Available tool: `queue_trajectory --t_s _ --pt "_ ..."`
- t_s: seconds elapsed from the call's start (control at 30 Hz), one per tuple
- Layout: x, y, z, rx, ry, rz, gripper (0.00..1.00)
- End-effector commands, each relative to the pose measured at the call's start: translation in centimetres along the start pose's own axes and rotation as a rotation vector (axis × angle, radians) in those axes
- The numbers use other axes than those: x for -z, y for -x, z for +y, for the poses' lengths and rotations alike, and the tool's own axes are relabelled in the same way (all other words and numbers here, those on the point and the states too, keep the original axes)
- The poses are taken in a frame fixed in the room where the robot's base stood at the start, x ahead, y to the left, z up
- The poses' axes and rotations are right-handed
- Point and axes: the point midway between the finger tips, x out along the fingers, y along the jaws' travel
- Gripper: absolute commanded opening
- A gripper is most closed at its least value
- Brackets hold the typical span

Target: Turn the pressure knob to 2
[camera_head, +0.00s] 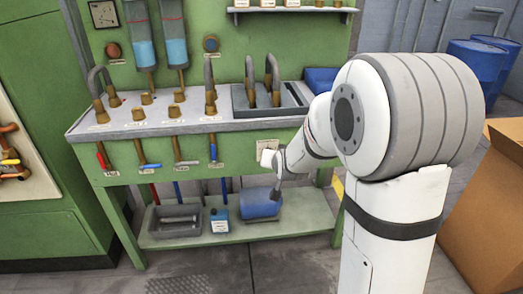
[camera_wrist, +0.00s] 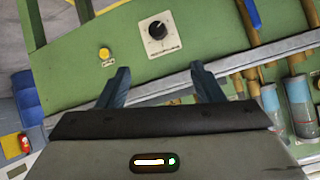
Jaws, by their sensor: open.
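The pressure knob (camera_wrist: 157,31) is a round black knob on a white square plate with dark printing, set in a green panel, near the top middle of the wrist view. Its markings are too small to read, so I cannot tell its setting. My gripper (camera_wrist: 160,70) is open and empty, with its two dark fingers spread apart. In the wrist view the knob shows beyond the fingertips, roughly centred between them, not touched.
A yellow button (camera_wrist: 104,53) sits left of the knob in the wrist view. The bench has several bent pipes and valves on top. A blue cylinder (camera_head: 261,203) and a grey tray (camera_head: 172,221) lie on the lower shelf. A cardboard box (camera_head: 485,205) stands at the right.

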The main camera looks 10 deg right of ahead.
Motion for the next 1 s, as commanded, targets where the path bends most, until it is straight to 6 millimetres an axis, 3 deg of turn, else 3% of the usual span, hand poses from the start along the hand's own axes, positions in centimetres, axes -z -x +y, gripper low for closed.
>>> queue_trajectory --t_s 0.03,0.1,0.3,0.43,0.63,1.0 --pt "-1.1 -3.4 0.3 0.011 -0.023 0.056 0.6" --pt "-1.3 -6.8 0.4 0.032 -0.058 0.152 0.6" --pt "-2.8 -13.8 1.0 0.093 -0.141 0.398 0.6" --pt "-3.8 -16.0 1.4 0.125 -0.172 0.507 0.6" --pt "-4.2 -17.2 1.7 0.148 -0.191 0.582 0.6" --pt "-1.2 -21.6 1.3 0.149 -0.191 0.587 0.6"
